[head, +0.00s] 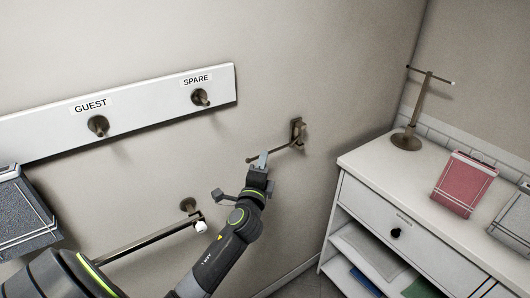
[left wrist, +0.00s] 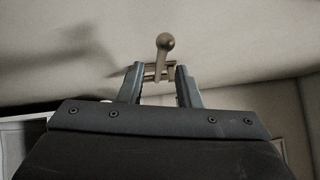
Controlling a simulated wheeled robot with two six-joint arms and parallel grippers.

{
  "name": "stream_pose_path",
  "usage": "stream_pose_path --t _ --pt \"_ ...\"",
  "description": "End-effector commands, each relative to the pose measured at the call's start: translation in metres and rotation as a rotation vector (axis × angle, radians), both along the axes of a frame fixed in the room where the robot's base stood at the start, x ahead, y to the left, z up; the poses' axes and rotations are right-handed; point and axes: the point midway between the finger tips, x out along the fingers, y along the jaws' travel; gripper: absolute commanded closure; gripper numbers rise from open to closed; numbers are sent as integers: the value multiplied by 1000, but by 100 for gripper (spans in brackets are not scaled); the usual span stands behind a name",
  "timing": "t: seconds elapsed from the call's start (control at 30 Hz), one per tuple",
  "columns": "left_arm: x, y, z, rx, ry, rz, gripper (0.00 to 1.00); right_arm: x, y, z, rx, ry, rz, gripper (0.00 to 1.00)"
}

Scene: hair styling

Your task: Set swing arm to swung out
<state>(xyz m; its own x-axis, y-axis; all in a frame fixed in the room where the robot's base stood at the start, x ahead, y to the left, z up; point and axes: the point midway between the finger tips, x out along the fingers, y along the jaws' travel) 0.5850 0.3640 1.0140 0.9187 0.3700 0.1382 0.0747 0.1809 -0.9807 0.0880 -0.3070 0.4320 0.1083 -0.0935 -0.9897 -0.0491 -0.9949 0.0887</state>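The swing arm (head: 284,148) is a thin bronze rod with a ball tip, mounted on a small wall bracket (head: 297,132). In the head view it reaches left from the bracket, and my left gripper (head: 262,160) is at its outer part, near the ball tip. In the left wrist view the ball tip (left wrist: 165,41) shows ahead, with the rod running down between the two fingers of my left gripper (left wrist: 160,82). The fingers stand apart, with gaps beside the rod. Whether either finger touches it is unclear. My right gripper is out of view.
A white peg board (head: 150,107) labelled GUEST and SPARE is on the wall. A lower wall rail (head: 150,240) lies left of my arm.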

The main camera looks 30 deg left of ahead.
Motion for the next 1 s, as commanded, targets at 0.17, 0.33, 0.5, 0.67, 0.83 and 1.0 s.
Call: stream_pose_path --t 0.17,0.33,0.5,0.67,0.83,1.0 --pt "25 10 4 1 0 1 69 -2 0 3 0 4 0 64" --pt "35 15 5 0 1 1 69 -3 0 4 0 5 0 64" --pt "38 16 6 -1 -1 1 69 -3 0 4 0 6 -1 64" --pt "38 16 6 -1 0 0 69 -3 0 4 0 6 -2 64" --pt "38 15 5 -1 1 0 92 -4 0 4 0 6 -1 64" --pt "37 15 5 -1 1 0 100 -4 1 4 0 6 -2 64"
